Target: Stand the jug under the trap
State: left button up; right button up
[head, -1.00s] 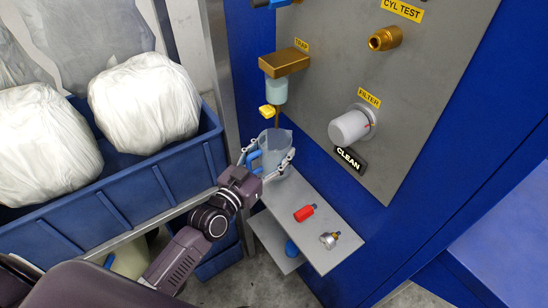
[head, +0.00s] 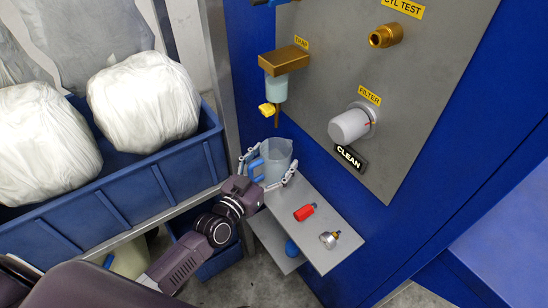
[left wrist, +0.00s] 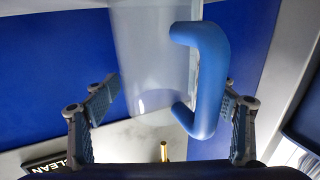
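The jug (head: 278,160), clear with a blue handle (head: 256,168), looks upright at the far end of the grey shelf (head: 316,236). It is just below the thin drain tube of the trap (head: 286,62), which has a gold top, a pale bowl and a yellow tap (head: 267,110). My left gripper (head: 266,168) is open, its fingers apart on either side of the handle. In the left wrist view the blue handle (left wrist: 208,80) lies between the spread fingers, nearer the right one. The contact of jug base and shelf is hidden. My right gripper is not in view.
A red part (head: 304,212) and a silver and gold fitting (head: 329,240) lie on the shelf's near half. The white filter (head: 350,126) and CLEAN sign (head: 350,158) are on the panel. A blue bin (head: 110,200) with white bags stands left.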

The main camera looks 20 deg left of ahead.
pick_arm(q)
jog(key=shift+r, duration=0.15)
jog(key=b+v, duration=0.1)
jog(key=v, duration=1.1)
jog(key=s+a+f+g+y, duration=0.1)
jog(key=s+a+f+g, duration=0.2)
jog(key=f, duration=0.9)
jog(key=s+f+g+y, duration=0.15)
jog(key=s+f, duration=0.35)
jog(key=f, duration=0.7)
jog(key=s+a+f+g+y, duration=0.15)
jog(key=s+f+g, duration=0.25)
jog(key=f, duration=0.8)
jog(key=s+f+g, duration=0.2)
jog(key=s+f, duration=0.3)
jog(key=s, duration=0.4)
jog(key=s+f+g, duration=0.3)
jog(key=s+f, duration=0.3)
jog(key=s, duration=0.3)
jog(key=s+d+f+g, duration=0.1)
jog(key=s+f+g, duration=0.2)
jog(key=s+f, duration=0.3)
jog(key=s, duration=0.3)
jog(key=shift+f+n+y, duration=0.2)
jog(key=shift+n+y, duration=0.1)
